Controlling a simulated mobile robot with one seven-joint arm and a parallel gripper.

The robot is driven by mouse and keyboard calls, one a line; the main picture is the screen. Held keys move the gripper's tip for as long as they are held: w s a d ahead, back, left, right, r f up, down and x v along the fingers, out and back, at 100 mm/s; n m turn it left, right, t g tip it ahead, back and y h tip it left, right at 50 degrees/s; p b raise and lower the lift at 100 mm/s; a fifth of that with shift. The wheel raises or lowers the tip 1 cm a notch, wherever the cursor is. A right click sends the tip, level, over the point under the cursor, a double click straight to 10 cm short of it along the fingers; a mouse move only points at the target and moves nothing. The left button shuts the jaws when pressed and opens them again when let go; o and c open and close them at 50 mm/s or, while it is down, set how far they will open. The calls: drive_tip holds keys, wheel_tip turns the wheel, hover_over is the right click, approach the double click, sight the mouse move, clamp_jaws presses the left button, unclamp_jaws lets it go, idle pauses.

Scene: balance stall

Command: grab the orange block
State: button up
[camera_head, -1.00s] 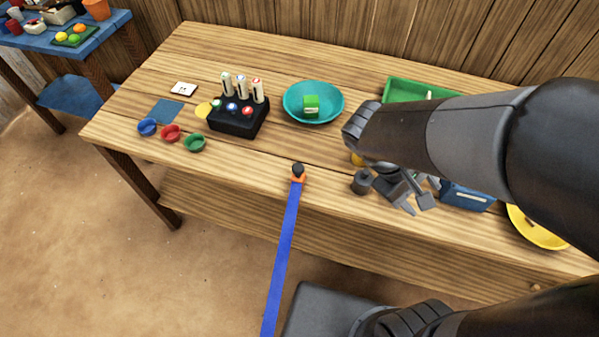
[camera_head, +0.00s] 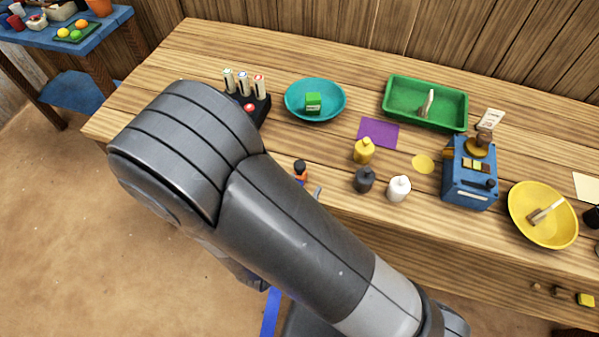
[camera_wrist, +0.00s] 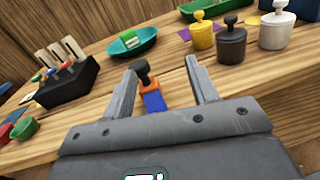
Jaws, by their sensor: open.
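The orange block (camera_head: 299,178) sits at the front edge of the wooden table, with a dark knob on top and a blue strip at its front. My arm hides much of it in the head view. In the wrist view the orange block (camera_wrist: 149,86) shows ahead, between the two fingers and nearer the left one. My gripper (camera_wrist: 162,70) is open and empty. Its fingers point towards the block; I cannot tell if either touches it. In the head view my arm hides most of the gripper.
Yellow (camera_head: 364,151), dark grey (camera_head: 364,180) and white (camera_head: 399,188) knobbed weights stand right of the block. A teal bowl (camera_head: 336,112) with a green block is behind. A black marker holder (camera_wrist: 62,85) stands to the left. A blue box (camera_head: 468,185) stands farther right.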

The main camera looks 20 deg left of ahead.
sight(302, 161)
drive_tip(key=w, duration=0.1)
drive_tip(key=w+a+f+n+y, duration=0.1)
drive_tip(key=w+a+n+y, duration=0.1)
drive_tip(key=w, duration=0.1)
drive_tip(key=shift+a+f, duration=0.15)
drive_tip(key=shift+f, duration=0.15)
drive_tip(key=w, duration=0.5)
drive_tip(key=shift+a, duration=0.25)
drive_tip(key=shift+r, duration=0.1)
drive_tip(key=c, duration=1.1)
